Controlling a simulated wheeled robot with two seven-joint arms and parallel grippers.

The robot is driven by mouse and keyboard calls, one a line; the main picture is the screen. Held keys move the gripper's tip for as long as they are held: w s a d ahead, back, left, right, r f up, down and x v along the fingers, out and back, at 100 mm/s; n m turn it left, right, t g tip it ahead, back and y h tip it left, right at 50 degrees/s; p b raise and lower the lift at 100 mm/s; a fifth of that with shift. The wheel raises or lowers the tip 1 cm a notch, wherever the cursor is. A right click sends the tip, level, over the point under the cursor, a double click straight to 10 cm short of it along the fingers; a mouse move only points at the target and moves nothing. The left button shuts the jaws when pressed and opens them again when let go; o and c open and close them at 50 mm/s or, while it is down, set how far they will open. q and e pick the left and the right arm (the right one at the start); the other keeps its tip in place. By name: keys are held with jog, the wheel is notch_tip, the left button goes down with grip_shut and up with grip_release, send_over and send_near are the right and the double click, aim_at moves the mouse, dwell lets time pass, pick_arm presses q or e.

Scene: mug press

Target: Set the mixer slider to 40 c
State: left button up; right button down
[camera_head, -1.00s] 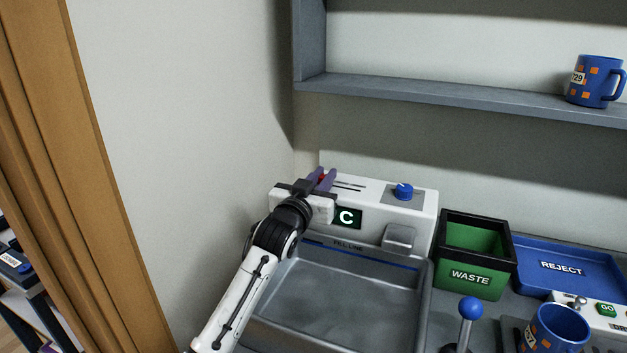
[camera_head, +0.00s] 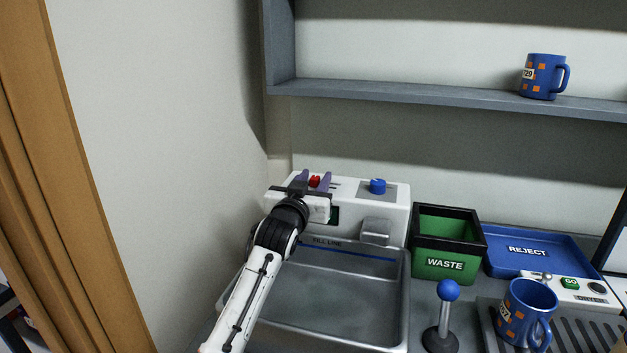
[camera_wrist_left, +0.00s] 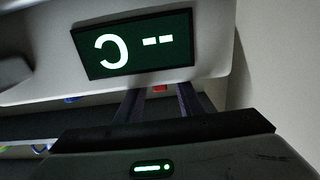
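The white mixer unit (camera_head: 352,214) stands at the back of the basin, with a slotted top. Its red slider knob (camera_head: 314,181) shows between the purple fingers of my left gripper (camera_head: 312,182). The fingers are apart, one on each side of the knob, with gaps visible. In the left wrist view the open fingers (camera_wrist_left: 160,103) reach past the unit's edge, and a bit of red (camera_wrist_left: 160,88) shows between them. The dark display (camera_wrist_left: 135,42) reads a C and two dashes, upside down; in the head view my gripper hides most of it. My right gripper is out of view.
A blue dial (camera_head: 378,187) sits on the unit's top right. The grey basin (camera_head: 405,300) is in front. To the right are a green waste bin (camera_head: 445,264), a blue reject tray (camera_head: 510,268), a blue-knobbed lever (camera_head: 447,291) and a blue mug (camera_head: 520,308). A wall is close on the left.

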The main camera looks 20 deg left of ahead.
pick_arm(q)
jog(key=shift+r, duration=0.1)
jog(key=s+d, duration=0.1)
jog(key=s, duration=0.9)
jog(key=shift+d+b, duration=0.2)
jog(key=shift+b, duration=0.2)
jog(key=shift+s, duration=0.1)
